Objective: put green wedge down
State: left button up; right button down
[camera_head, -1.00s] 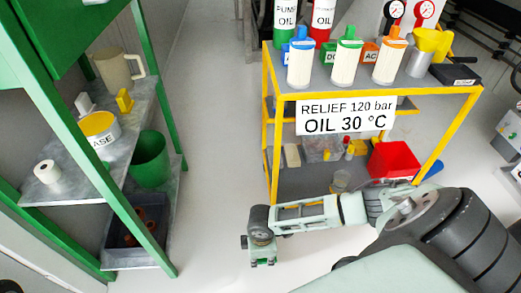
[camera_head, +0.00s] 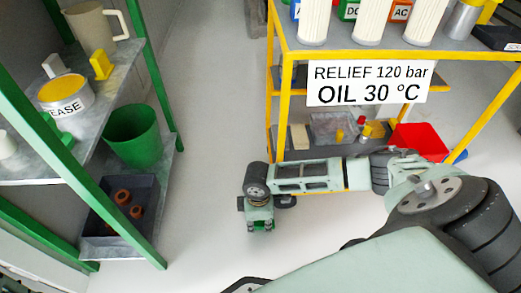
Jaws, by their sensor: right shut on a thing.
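My right gripper (camera_head: 261,229) points down over the pale floor, between the green rack and the yellow cart. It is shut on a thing. Only small bits of green show at its fingertips, taken as the green wedge (camera_head: 251,230); the gripper hides most of it, so its shape cannot be made out. My left gripper is out of view.
The green rack at left holds a dark tray (camera_head: 142,185) with brown parts, a green bucket (camera_head: 133,138) and a grease tub (camera_head: 65,93). The yellow cart (camera_head: 284,98) at right holds a red bin (camera_head: 418,138) below. Pale floor lies clear between them.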

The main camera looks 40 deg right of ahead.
jog(key=shift+w+f, duration=0.1)
jog(key=shift+f, duration=0.2)
jog(key=shift+r, duration=0.1)
jog(key=c, duration=1.5)
grip_release()
jog(key=shift+o, duration=0.2)
